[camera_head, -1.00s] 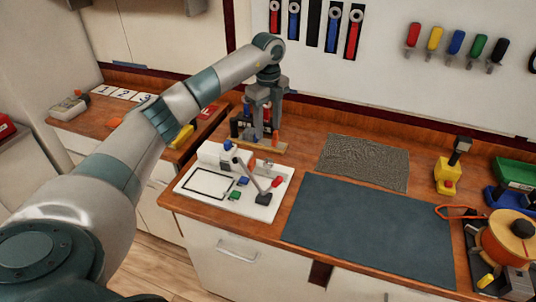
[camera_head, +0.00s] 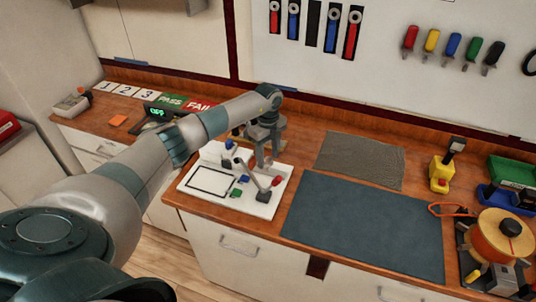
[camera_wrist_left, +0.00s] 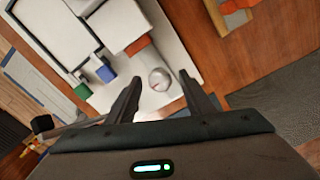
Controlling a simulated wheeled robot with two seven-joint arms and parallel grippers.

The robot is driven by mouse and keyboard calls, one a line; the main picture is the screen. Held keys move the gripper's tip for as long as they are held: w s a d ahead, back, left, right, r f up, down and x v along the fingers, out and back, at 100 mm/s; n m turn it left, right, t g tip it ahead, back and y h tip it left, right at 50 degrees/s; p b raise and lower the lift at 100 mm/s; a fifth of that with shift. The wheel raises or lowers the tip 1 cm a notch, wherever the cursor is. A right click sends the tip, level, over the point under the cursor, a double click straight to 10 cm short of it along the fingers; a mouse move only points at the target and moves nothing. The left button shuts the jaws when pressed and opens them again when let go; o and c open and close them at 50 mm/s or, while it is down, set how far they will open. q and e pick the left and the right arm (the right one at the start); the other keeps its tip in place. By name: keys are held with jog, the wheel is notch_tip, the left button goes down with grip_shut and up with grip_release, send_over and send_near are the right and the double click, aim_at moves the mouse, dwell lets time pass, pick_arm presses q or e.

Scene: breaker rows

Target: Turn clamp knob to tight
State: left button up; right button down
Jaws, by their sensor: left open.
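A white fixture board (camera_head: 222,203) sits on the bench's left front part, with a black outlined rectangle, a grey lever with a dark end (camera_head: 263,197) and small blue and green blocks. A round silver knob (camera_wrist_left: 158,79), which looks like the clamp knob, stands on this board in the left wrist view. My left gripper (camera_head: 265,162) is open above the board's back right part. In the left wrist view, the fingers of my left gripper (camera_wrist_left: 160,77) stand on either side of the knob with gaps. In the head view I cannot make out the knob near the fingers. My right gripper is not in view.
A red-tipped part (camera_head: 278,181) and the lever lie close to the fingers. A dark blue mat (camera_head: 365,230) and a grey textured mat (camera_head: 360,160) lie clear to the right. A yellow device (camera_head: 440,173) and an orange spool (camera_head: 501,236) stand farther right.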

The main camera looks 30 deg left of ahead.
pick_arm(q)
jog(key=c, duration=1.1)
jog(key=shift+o, duration=0.2)
